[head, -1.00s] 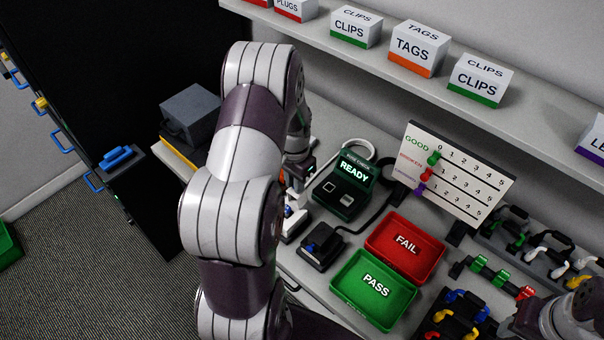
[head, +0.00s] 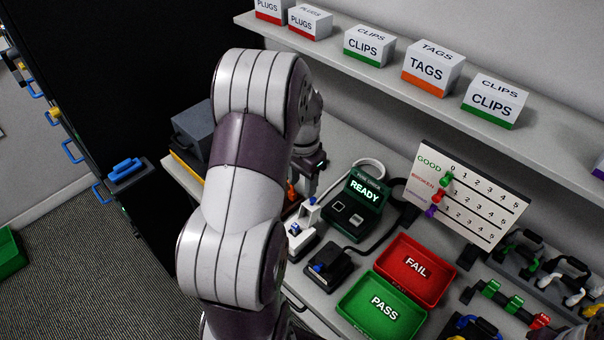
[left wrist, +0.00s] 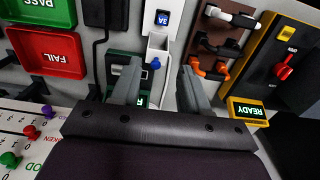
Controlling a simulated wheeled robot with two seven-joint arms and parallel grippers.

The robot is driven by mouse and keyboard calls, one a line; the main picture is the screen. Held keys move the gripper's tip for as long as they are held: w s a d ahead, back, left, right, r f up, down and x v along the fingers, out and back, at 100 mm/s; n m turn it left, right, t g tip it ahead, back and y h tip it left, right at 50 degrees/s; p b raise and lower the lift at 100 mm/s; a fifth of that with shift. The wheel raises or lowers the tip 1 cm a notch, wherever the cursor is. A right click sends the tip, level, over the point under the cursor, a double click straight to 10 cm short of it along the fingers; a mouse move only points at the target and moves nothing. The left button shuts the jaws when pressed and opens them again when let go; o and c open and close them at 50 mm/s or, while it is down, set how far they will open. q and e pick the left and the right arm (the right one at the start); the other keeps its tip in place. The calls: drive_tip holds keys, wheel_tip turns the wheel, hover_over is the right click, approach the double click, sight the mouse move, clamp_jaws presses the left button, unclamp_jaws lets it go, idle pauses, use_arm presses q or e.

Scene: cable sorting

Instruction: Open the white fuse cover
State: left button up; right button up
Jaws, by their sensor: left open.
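The white fuse holder (head: 300,243) stands on the bench to the right of my left arm. Its white cover (head: 310,214), with a blue knob, appears raised at the holder's back edge. A blue fuse (head: 295,229) shows uncovered in the holder; in the left wrist view the fuse (left wrist: 162,18) reads 3A. My left gripper (left wrist: 158,84) is open and empty. Its two fingers are either side of the cover's blue knob (left wrist: 156,63) in that view, apart from it. In the head view my arm hides part of the holder's left side. My right gripper is not in view.
The green READY fuse checker (head: 352,208) stands just right of the holder, with a black device (head: 328,268) in front. Red FAIL (head: 415,268) and green PASS (head: 382,306) trays lie further right. A brown rack with orange clips (left wrist: 208,68) is close by.

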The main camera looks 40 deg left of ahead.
use_arm(q)
wheel_tip(320, 180, up, 5)
drive_tip(key=shift+r, duration=0.1)
idle(0.5)
